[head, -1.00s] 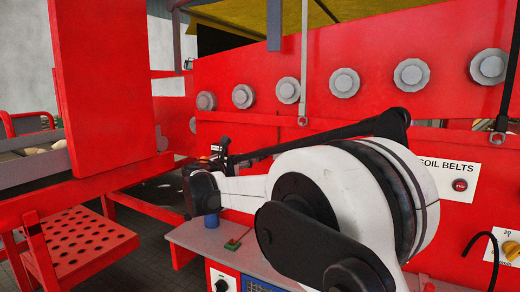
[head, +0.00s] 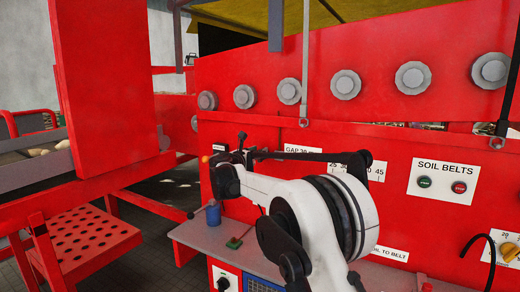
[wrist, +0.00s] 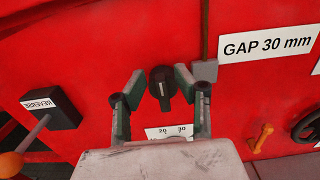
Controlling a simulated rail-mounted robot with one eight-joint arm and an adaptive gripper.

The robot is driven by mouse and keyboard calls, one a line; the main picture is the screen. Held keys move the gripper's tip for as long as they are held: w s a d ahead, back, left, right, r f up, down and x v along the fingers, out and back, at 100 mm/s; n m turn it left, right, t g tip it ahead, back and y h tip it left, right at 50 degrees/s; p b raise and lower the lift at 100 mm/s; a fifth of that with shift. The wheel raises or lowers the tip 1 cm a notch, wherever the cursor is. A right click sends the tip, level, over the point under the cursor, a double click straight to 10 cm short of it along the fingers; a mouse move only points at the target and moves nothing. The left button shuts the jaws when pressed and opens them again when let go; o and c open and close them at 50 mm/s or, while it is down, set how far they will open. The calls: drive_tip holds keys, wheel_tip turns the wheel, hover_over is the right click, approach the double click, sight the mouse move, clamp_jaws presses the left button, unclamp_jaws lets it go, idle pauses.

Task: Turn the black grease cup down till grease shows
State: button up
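A black knob-like part with a pale mark (wrist: 161,80) stands out from the red panel (wrist: 100,50) in the wrist view. It is the likeliest grease cup, but its shape looks like a pointer knob and I cannot be sure. A white scale label (wrist: 170,131) sits just below it, partly hidden by my wrist. My gripper (wrist: 159,88) is open, with one green-grey finger on each side of the knob and gaps showing on both sides. Depth contact is unclear. No grease shows on it. In the head view the knob is not distinguishable behind my arm.
A blue can (head: 213,213) stands on the grey bench (head: 190,234).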

drive_tip(key=shift+w+d, duration=0.3)
drive_tip(key=shift+w, duration=0.3)
drive_tip(key=shift+c, duration=0.4)
clamp_jaws()
drive_tip(key=shift+s+f, duration=0.1)
drive_tip(key=shift+d+f+m+b, duration=0.15)
drive_tip(key=shift+d+m+b, duration=0.05)
drive_tip(key=shift+m+b, duration=0.7)
drive_tip(key=m, duration=0.1)
drive_tip(key=m+b, duration=0.1)
drive_tip(key=m, duration=0.1)
drive_tip(key=d+m+b, duration=0.1)
drive_tip(key=shift+s+f+m, duration=0.15)
drive_tip(key=shift+s+m, duration=0.15)
drive_tip(key=shift+s, duration=0.05)
drive_tip(key=m+b, duration=0.1)
drive_tip(key=m, duration=0.2)
drive_tip(key=m+b, duration=0.1)
drive_tip(key=m, duration=0.1)
drive_tip(key=shift+s+d+f+b, duration=0.15)
drive_tip(key=shift+d+f+b, duration=0.1)
drive_tip(key=shift+b, duration=0.1)
drive_tip(key=shift+m, duration=0.3)
